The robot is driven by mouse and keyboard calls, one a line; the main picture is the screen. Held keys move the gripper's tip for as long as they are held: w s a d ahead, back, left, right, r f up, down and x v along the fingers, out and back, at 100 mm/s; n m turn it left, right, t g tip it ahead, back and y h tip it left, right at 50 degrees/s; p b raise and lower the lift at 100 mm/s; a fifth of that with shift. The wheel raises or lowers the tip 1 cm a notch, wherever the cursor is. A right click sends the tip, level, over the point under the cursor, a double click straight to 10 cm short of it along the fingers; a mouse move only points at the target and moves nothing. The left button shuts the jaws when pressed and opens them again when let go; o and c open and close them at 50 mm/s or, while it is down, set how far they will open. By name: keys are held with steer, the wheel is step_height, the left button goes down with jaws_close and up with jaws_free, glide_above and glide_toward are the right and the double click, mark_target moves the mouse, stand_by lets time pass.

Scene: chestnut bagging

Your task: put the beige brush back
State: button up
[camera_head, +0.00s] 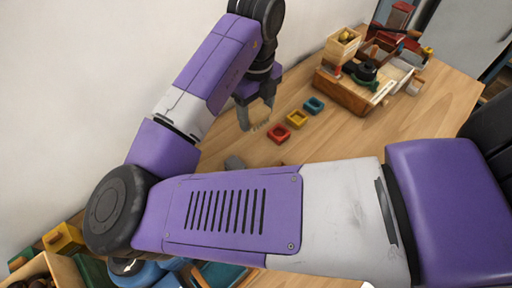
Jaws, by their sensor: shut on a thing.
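My gripper (258,116) hangs over the table at the upper middle, pointing down. It is shut on a small beige thing (261,126) that shows at its fingertips. This fits the beige brush, but most of it is hidden by the fingers and its shape is too small to make out. To the right of the gripper, a red square holder (279,133), a yellow one (297,119) and a teal one (314,105) stand in a slanting row on the wooden table (430,120).
A wooden tray (345,93) with boxes and a dark round thing stands at the back right. A grey thing (234,163) lies below the gripper, partly behind my arm. A wooden crate (62,265) with dark contents is at the lower left. My arm hides much of the table.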

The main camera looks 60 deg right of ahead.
mark_target(256, 155)
step_height(256, 155, down, 15)
steer(key=shift+p, duration=0.75)
steer(key=shift+f, duration=0.2)
steer(key=o, duration=1.3)
steer(key=shift+r, duration=0.15)
